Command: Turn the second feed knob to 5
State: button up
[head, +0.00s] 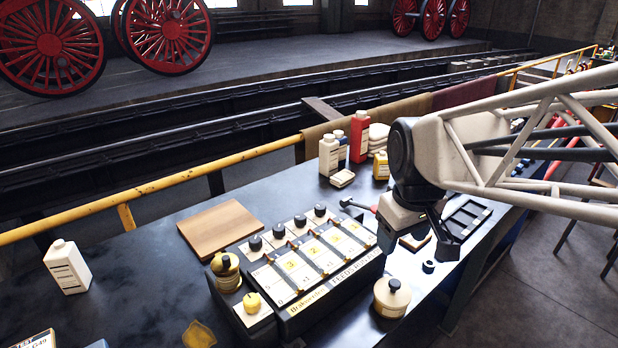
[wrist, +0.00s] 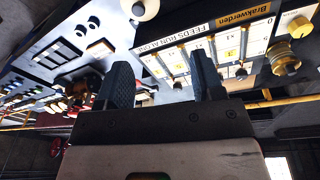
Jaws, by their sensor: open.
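My gripper (head: 445,240) is to the right of the panel, above the bench, apart from the knobs. In the wrist view its two dark fingers (wrist: 162,80) are spread with nothing between them, and the panel (wrist: 215,48) shows beyond them.
A cream round pot (head: 392,297) with a dark knob stands right of the panel. A yellow knob (head: 251,302) and a brass cylinder (head: 227,280) stand at its left. A wooden board (head: 220,228) lies behind. Bottles (head: 360,137) stand at the back.

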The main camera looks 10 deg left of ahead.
jog(key=w+a+f+n+g, duration=0.1)
jog(key=w+a+f+n, duration=0.1)
jog(key=w+a+n, duration=0.7)
jog(key=n, duration=0.3)
send_over(279, 227)
jog(key=shift+g, duration=0.4)
notch_tip(279, 227, down, 5)
jog(key=shift+f, duration=0.2)
jog(key=shift+s+f, duration=0.1)
jog(key=shift+f, duration=0.05)
jog(key=shift+f, duration=3.8)
jog(key=c, duration=0.9)
